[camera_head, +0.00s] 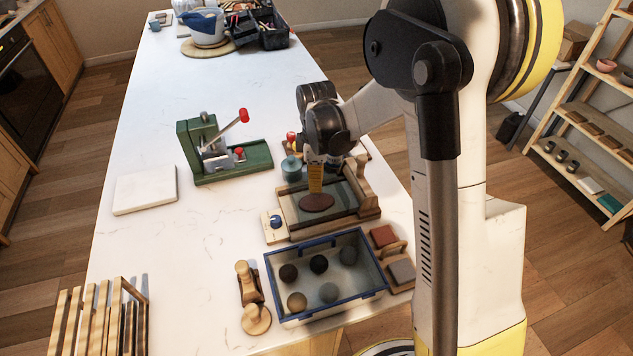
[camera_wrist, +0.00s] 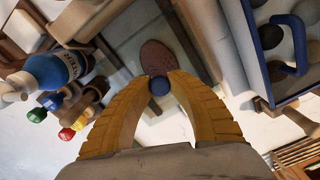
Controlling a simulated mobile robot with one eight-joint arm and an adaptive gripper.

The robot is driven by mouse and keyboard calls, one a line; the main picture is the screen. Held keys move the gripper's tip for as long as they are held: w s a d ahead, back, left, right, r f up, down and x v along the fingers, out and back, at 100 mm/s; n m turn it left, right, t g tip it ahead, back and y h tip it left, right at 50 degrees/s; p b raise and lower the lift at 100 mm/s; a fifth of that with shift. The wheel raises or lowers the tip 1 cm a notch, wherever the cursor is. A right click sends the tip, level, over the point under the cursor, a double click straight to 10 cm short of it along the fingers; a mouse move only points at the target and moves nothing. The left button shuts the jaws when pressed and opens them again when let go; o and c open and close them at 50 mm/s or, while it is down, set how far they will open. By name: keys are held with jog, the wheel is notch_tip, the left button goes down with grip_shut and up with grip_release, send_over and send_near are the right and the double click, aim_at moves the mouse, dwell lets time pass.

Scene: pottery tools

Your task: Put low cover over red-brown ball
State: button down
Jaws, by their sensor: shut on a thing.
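A red-brown, flattened round thing (camera_head: 317,203) lies on the grey-green board of a wooden frame (camera_head: 358,215); it also shows in the wrist view (camera_wrist: 157,56). My gripper (camera_head: 316,189) points down just above it. In the wrist view the yellow fingertips (camera_wrist: 160,75) close in on a small round blue thing (camera_wrist: 159,87), which fills the gap between them. I cannot tell whether this blue thing is part of the low cover. No cover stands out clearly elsewhere.
A blue-rimmed tray (camera_head: 325,312) with several balls stands in front. A cream block with a blue ball (camera_head: 276,222) is at the frame's left. A teal bottle (camera_head: 291,168) stands behind. A green press (camera_head: 230,165) is farther left.

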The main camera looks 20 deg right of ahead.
jog(key=c, duration=1.3)
grip_release()
jog(key=shift+r, duration=0.1)
notch_tip(320, 180, up, 12)
jog(key=p, duration=0.3)
jog(key=s+r+m+t, duration=0.3)
jog(key=s+m, duration=0.3)
jog(key=s, duration=0.4)
jog(key=s+r+m+t, duration=0.4)
jog(key=s+m, duration=0.3)
jog(key=s, duration=0.3)
jog(key=shift+r, duration=0.25)
notch_tip(320, 180, down, 12)
jog(key=b, duration=1.1)
jog(key=shift+r+b, duration=0.25)
jog(key=shift+b, duration=0.05)
